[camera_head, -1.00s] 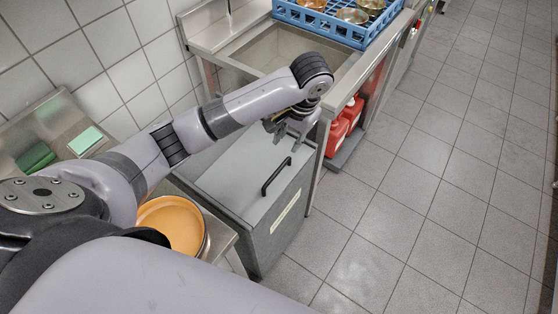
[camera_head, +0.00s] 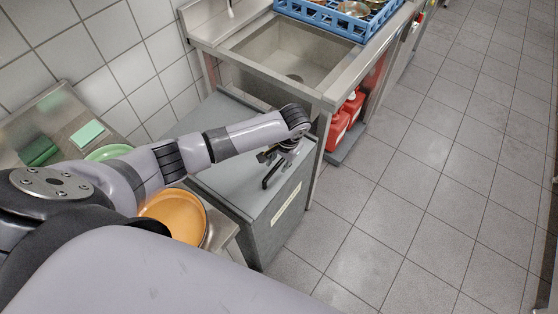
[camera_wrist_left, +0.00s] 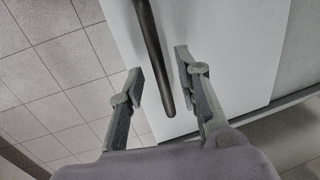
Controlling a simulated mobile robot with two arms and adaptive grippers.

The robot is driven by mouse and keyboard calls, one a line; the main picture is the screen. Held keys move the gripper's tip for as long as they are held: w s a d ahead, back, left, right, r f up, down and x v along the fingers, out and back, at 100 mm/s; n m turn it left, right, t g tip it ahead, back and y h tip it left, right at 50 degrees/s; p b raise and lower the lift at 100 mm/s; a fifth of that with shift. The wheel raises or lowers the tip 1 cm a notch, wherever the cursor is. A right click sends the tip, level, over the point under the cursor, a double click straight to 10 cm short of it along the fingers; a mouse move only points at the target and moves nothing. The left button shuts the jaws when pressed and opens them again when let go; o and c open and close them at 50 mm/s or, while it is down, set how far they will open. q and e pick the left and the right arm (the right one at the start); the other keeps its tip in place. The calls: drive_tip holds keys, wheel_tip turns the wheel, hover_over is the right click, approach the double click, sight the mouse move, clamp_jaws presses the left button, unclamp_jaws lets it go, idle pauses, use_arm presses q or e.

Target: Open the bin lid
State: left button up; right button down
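The grey bin (camera_head: 262,215) stands between the sink unit and the steel counter. Its flat lid (camera_head: 222,178) looks closed and carries a dark bar handle (camera_head: 272,172) near the front edge. My left gripper (camera_head: 277,158) is low over the lid, at the handle's far end. In the left wrist view, the left gripper (camera_wrist_left: 160,75) is open, and the dark handle (camera_wrist_left: 155,55) runs between its two fingers with gaps on both sides. Whether the fingers reach down to the handle's level is hard to tell. My right gripper is not in view.
A steel sink (camera_head: 290,55) with a blue dish rack (camera_head: 335,15) stands behind the bin. Red containers (camera_head: 345,122) sit under it. An orange plate (camera_head: 176,212) and a green plate (camera_head: 108,152) are on the counter at left. The tiled floor (camera_head: 410,190) at right is clear.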

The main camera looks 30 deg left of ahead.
use_arm(q)
drive_tip(key=shift+c, duration=0.6)
clamp_jaws()
idle(0.3)
